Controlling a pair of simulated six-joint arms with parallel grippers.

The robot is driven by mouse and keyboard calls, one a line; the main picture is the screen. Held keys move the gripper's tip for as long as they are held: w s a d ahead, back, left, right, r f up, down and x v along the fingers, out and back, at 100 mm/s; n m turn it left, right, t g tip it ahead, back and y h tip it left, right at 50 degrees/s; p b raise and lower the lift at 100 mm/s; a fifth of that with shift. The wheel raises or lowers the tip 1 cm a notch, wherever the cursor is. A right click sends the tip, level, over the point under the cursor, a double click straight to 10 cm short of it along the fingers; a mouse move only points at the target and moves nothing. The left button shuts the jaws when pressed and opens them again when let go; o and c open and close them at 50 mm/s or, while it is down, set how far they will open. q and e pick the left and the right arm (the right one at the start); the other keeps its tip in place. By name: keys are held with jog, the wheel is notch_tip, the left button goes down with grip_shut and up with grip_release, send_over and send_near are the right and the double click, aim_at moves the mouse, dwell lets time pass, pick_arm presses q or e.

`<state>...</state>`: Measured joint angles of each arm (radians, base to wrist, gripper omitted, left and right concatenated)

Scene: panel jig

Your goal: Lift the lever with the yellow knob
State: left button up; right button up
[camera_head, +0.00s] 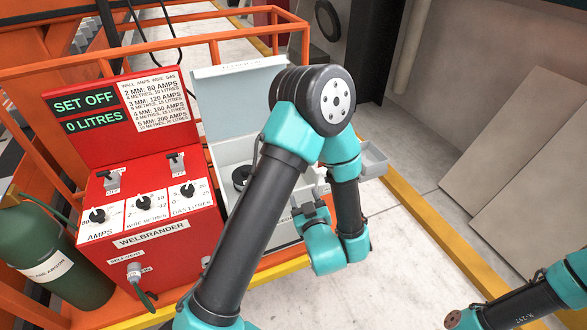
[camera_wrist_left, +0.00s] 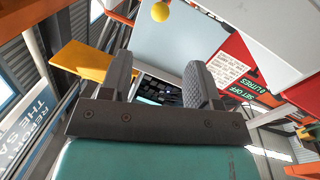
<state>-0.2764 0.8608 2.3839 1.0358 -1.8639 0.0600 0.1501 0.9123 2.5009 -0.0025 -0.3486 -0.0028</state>
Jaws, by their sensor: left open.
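The yellow knob (camera_wrist_left: 160,11) shows at the top edge of the left wrist view, in front of a pale grey panel (camera_wrist_left: 172,45). Its lever cannot be made out. In the head view I cannot see the knob; my left arm covers part of the grey box (camera_head: 236,99) there. My left gripper (camera_head: 312,212) points toward the grey box's front in the head view. In the left wrist view its two fingers (camera_wrist_left: 158,80) stand apart with nothing between them, and the knob is beyond and apart from them. My right gripper is not in view.
A red welding panel (camera_head: 150,220) with dials and switches stands left of the grey box. A green gas cylinder (camera_head: 58,255) is at the far left. An orange frame (camera_head: 215,28) surrounds them. Pale floor (camera_head: 400,270) lies open to the right, with boards (camera_head: 530,150) beyond.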

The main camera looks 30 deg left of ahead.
pick_arm(q)
jog(key=x, duration=1.3)
jog(key=shift+w+a, duration=0.15)
grip_shut()
